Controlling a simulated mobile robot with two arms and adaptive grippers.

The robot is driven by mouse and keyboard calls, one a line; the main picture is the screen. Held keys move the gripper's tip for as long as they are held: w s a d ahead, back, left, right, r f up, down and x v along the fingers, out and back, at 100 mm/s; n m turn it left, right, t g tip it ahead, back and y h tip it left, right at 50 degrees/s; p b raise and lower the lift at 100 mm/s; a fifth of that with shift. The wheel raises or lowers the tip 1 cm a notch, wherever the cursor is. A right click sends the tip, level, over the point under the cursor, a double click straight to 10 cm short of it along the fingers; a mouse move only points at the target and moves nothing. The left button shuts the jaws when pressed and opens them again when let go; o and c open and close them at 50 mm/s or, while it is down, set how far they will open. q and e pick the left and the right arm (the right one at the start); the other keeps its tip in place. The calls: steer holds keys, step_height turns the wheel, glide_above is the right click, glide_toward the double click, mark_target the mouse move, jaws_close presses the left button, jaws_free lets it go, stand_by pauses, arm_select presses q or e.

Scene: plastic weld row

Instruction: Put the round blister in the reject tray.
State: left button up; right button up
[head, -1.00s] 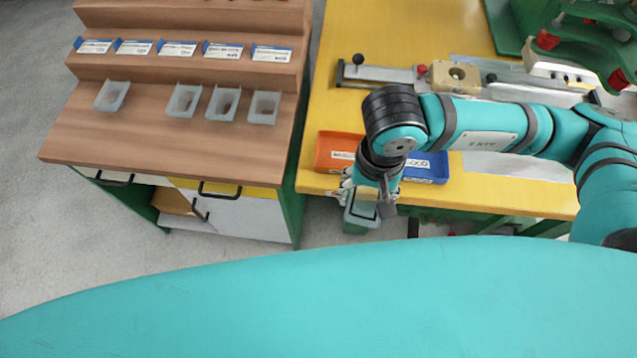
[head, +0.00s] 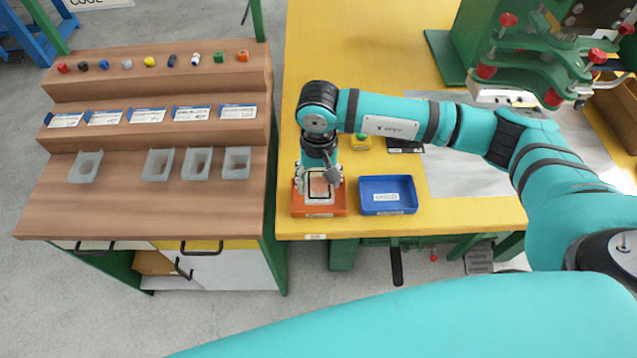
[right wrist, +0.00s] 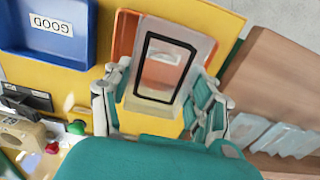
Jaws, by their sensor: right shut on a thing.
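My right gripper (head: 319,182) is shut on a clear blister (head: 319,186), over the orange tray (head: 340,206) at the table's front edge. In the right wrist view, the blister (right wrist: 166,68) sits between the fingers and looks like a clear, flat piece with a black rectangular outline; I cannot make out a round shape. The orange tray (right wrist: 125,36) lies behind it, partly hidden. Whether the blister touches the tray is unclear. The orange tray's label is too small to read. My left gripper is not in view.
A blue tray (head: 388,181) labelled GOOD stands right of the orange one. A stepped wooden rack (head: 130,205) at left holds several clear cups and labelled cards. A green clamp machine (head: 540,50) stands at the back right. The yellow table (head: 360,50) is clear toward the back.

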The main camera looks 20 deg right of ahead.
mark_target(318, 188)
step_height(318, 188, down, 3)
steer(key=shift+w+f+p, duration=0.1)
steer(key=shift+p, duration=0.4)
steer(key=shift+f, duration=0.15)
steer(key=shift+f, duration=0.1)
steer(key=shift+f+b, duration=0.15)
steer(key=shift+b, duration=0.2)
steer(key=o, duration=0.8)
steer(key=shift+c, duration=0.2)
steer(key=shift+r, duration=0.2)
steer(key=shift+r+p, duration=0.2)
steer(key=shift+p, duration=0.2)
step_height(318, 188, up, 12)
steer(key=b, duration=0.1)
steer(key=shift+b, duration=0.3)
